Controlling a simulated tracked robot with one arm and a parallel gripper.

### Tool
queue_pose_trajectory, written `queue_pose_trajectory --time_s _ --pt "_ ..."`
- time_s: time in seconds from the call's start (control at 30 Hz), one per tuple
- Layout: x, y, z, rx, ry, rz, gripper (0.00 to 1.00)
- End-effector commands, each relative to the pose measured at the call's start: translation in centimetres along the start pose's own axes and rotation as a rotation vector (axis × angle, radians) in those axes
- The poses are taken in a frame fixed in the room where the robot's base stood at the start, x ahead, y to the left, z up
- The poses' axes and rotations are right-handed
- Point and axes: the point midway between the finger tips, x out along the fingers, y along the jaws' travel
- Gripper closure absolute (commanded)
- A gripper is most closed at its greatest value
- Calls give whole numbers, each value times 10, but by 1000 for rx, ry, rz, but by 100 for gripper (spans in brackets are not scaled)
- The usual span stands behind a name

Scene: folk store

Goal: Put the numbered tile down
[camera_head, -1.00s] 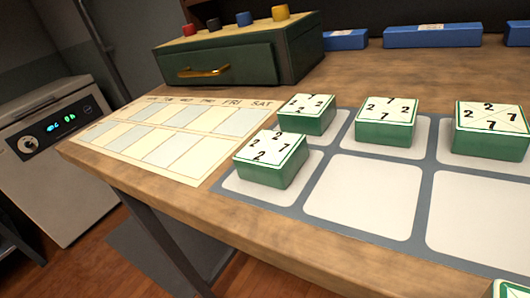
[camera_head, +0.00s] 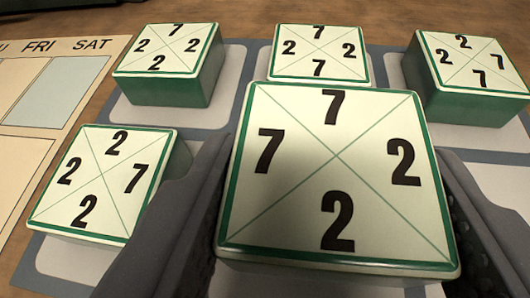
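A numbered tile (camera_head: 335,165) with a cream top and green sides is between the two dark fingers of my gripper (camera_head: 338,185), which is shut on it. Its top reads 7 at the far side, 7 left, 2 right and 2 near. It covers the middle cell of the mat's nearer visible row; its height above the mat is hidden. Other tiles sit on the grey mat (camera_head: 232,85): a far-left tile (camera_head: 168,50), a far-middle tile (camera_head: 319,53), a far-right tile (camera_head: 474,63) and a near-left tile (camera_head: 100,185).
The tiles on the mat stand close around the held one, with the near-left tile beside my left finger. A pale cell (camera_head: 505,190) on the right looks empty. A paper calendar (camera_head: 55,90) lies on the wooden table at the left.

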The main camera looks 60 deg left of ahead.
Motion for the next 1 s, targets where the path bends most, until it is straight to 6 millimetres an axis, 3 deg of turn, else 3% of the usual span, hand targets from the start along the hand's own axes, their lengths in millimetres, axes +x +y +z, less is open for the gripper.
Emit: queue_pose_trajectory --time_s 0.13,0.37,0.7,0.73,0.8,1.0 --pt "4 -1 6 1 -1 1 74" --pt "15 0 32 1 0 0 74" --pt "15 0 33 1 1 1 74" --pt "16 0 33 1 1 1 45" --pt "15 0 33 1 1 1 26" --pt "15 0 33 1 1 2 26"
